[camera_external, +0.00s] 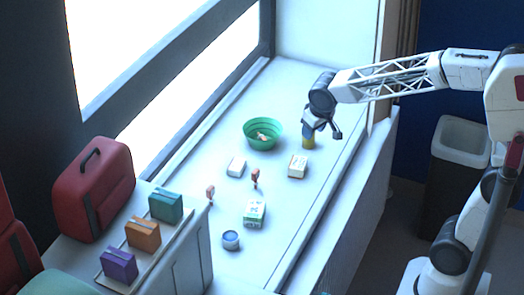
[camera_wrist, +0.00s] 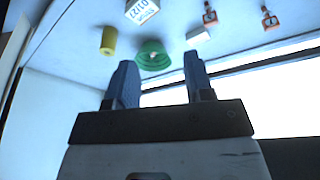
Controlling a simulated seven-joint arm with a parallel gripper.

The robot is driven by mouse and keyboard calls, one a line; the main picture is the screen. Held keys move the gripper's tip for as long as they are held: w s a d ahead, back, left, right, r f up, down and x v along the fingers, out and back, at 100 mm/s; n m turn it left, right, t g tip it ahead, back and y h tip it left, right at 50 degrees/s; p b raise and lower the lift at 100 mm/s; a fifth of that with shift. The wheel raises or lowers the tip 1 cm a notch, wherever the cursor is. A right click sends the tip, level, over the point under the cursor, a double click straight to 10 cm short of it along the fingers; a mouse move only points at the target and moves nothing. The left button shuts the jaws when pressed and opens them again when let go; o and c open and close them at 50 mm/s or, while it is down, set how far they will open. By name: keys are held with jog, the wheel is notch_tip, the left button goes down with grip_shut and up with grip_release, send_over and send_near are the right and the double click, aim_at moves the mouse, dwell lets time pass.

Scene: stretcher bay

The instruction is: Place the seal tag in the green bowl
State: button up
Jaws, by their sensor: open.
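The green bowl (camera_external: 263,142) stands on the white counter by the window; it also shows in the wrist view (camera_wrist: 153,62). A small pale reddish piece (camera_external: 262,136) lies inside it, too small to identify. Two small red tag-like pieces are on the counter, one at left (camera_external: 210,193) and one nearer the middle (camera_external: 255,177); the wrist view shows two at upper right (camera_wrist: 209,16) (camera_wrist: 269,19). I cannot tell which piece is the seal tag. My gripper (camera_external: 316,128) is open and empty near the yellow cylinder, right of the bowl; its fingers show in the wrist view (camera_wrist: 160,80).
A yellow cylinder (camera_external: 308,143), white boxes (camera_external: 298,166) (camera_external: 236,167), a green-white carton (camera_external: 255,213) and a blue-lidded tin (camera_external: 231,240) stand on the counter. A red case (camera_external: 92,190) and a tray with coloured packs (camera_external: 115,283) are at left. A window borders the back.

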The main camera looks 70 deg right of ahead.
jog(key=s+a+n, duration=0.2)
jog(key=s+a, duration=0.3)
jog(key=s, duration=0.8)
jog(key=s+a+n+y, duration=0.1)
jog(key=s+a, duration=0.4)
jog(key=s, duration=0.8)
jog(key=shift+f+n+y, duration=0.3)
jog(key=shift+f+n, duration=0.1)
jog(key=shift+n, duration=0.3)
